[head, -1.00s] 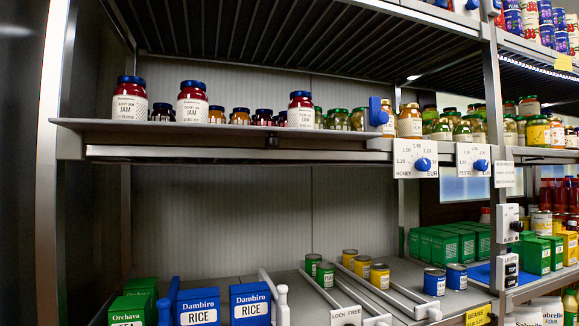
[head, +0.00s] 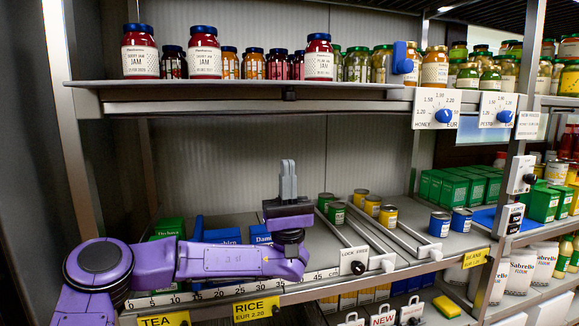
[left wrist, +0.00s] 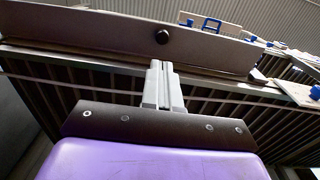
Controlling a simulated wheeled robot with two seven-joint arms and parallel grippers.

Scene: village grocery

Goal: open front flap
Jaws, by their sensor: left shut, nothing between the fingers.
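The front flap (head: 190,97) looks like the long grey board along the front edge of the upper shelf. It lies flat, with a small dark knob (head: 289,95) near its middle. In the left wrist view the flap (left wrist: 90,42) crosses the top, with the round dark knob (left wrist: 162,37) on it. My left gripper (head: 288,164) points straight up, shut and empty, below the shelf edge and apart from the knob. In the left wrist view its fingertips (left wrist: 162,65) appear just under the knob. My right gripper is out of view.
Jam jars (head: 204,53) stand in a row on the upper shelf behind the flap. A price dial (head: 437,109) hangs at right. The space between the shelves is free around the gripper.

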